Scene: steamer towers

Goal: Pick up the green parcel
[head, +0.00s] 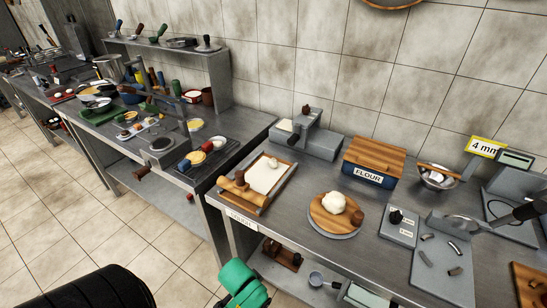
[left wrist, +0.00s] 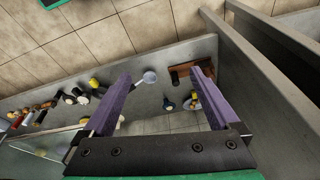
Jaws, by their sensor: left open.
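I cannot make out a green parcel for certain in either view. A small green-edged thing (left wrist: 52,3) is cut off at the top left of the left wrist view, over the floor tiles; I cannot tell what it is. My left gripper (left wrist: 161,76) has its purple fingers spread, with nothing held between them. It faces a grey shelf with a white-ended ladle (left wrist: 149,77) and a brown wooden item (left wrist: 184,73) beyond the fingertips. In the head view a green part, likely of my left arm, shows at the bottom middle. My right gripper is not in view.
The near steel table carries a dough board (head: 268,176), a round board with dough (head: 336,209), a flour box (head: 373,164) and a steel bowl (head: 437,179). Its lower shelf holds a wooden item (head: 283,254). Open floor tiles (head: 110,215) lie at the left.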

